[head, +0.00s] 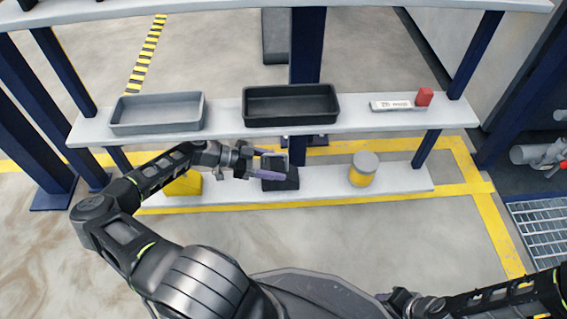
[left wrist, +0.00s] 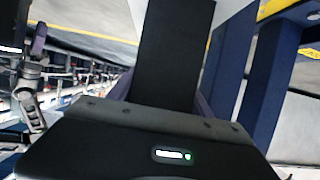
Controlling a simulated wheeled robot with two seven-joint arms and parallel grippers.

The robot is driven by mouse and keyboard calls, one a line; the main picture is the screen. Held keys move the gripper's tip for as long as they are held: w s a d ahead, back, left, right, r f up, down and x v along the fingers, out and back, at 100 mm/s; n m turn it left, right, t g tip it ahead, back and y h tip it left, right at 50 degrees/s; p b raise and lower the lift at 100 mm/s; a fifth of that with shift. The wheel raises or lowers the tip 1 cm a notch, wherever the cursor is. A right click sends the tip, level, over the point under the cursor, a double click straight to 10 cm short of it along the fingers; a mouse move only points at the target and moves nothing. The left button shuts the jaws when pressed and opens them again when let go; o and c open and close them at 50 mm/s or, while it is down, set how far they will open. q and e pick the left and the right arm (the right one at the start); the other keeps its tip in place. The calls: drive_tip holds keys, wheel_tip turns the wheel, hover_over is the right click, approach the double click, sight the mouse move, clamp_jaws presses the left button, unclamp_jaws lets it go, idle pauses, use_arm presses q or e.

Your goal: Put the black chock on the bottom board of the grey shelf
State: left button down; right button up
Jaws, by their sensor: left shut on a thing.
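The black chock (head: 287,182) is in my left gripper (head: 272,163), between its two fingers, at the bottom board (head: 325,190) of the grey shelf. In the head view the chock overlaps the board's middle; I cannot tell whether it touches the board. In the left wrist view the dark chock (left wrist: 168,50) fills the space between the fingers. The gripper partly hides the chock in the head view. My right gripper (head: 405,302) is low at the right, far from the shelf, with its fingers not clear.
On the bottom board, a yellow block (head: 184,184) stands left and a yellow jar with a grey lid (head: 363,169) right. The board above (head: 222,114) holds a grey tray (head: 157,113), a black tray (head: 290,105), a label and a red block (head: 424,97). Blue posts frame the shelf.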

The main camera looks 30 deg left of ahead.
use_arm(q)
drive_tip(key=shift+c, duration=2.2)
unclamp_jaws()
drive_tip(key=shift+s, duration=0.1)
drive_tip(key=shift+s+a+r+p, duration=0.2)
drive_tip(key=shift+s+a+p, duration=0.1)
drive_tip(key=shift+a, duration=0.1)
drive_tip(key=p+v, duration=0.2)
drive_tip(key=v, duration=0.4)
drive_tip(key=shift+s+a, duration=0.1)
drive_tip(key=shift+a, duration=0.05)
